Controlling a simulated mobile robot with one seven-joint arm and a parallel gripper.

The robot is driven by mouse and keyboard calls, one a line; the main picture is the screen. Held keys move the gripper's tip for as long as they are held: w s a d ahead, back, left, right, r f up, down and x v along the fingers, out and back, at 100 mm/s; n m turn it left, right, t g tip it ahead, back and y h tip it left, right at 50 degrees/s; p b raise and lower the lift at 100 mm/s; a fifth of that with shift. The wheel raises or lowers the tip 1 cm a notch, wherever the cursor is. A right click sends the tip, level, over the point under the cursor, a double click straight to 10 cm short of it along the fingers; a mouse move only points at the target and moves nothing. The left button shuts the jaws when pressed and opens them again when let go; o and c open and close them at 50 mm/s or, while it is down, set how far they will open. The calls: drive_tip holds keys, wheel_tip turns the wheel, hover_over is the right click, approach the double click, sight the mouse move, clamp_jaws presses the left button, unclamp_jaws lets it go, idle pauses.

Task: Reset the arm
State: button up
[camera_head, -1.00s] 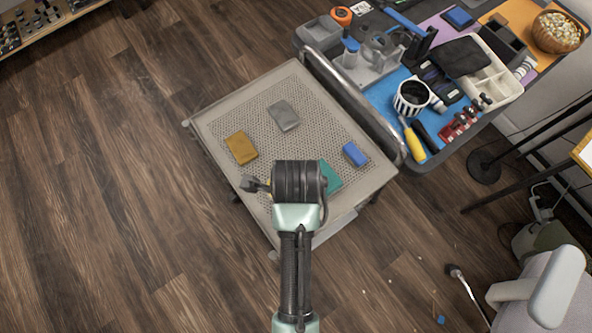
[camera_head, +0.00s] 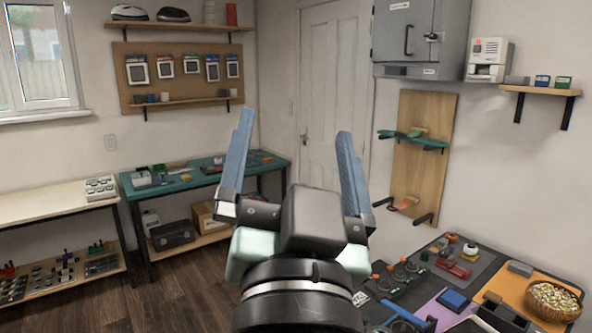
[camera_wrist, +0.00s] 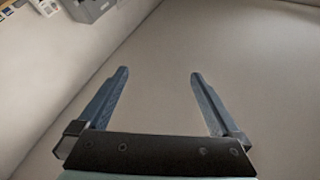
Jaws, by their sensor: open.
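My gripper (camera_head: 294,160) is raised in the middle of the head view, its two blue fingers pointing up and spread wide apart. It is open, with nothing between the fingers. In the wrist view my gripper (camera_wrist: 160,82) also shows open and empty, with plain wall behind it. My arm's dark wrist joint fills the bottom middle of the head view. The gripper touches nothing that I can see.
A work table (camera_head: 478,262) with tools and a bowl (camera_head: 553,300) stands at lower right. A teal-topped bench (camera_head: 200,180) stands at the back left. A grey cabinet (camera_head: 420,38) hangs at upper right, and also shows in the wrist view (camera_wrist: 88,8).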

drive_tip(key=s+r+n+t, duration=0.3)
drive_tip(key=s+r+t, duration=0.1)
drive_tip(key=s+r, duration=0.3)
drive_tip(key=shift+r, duration=0.85)
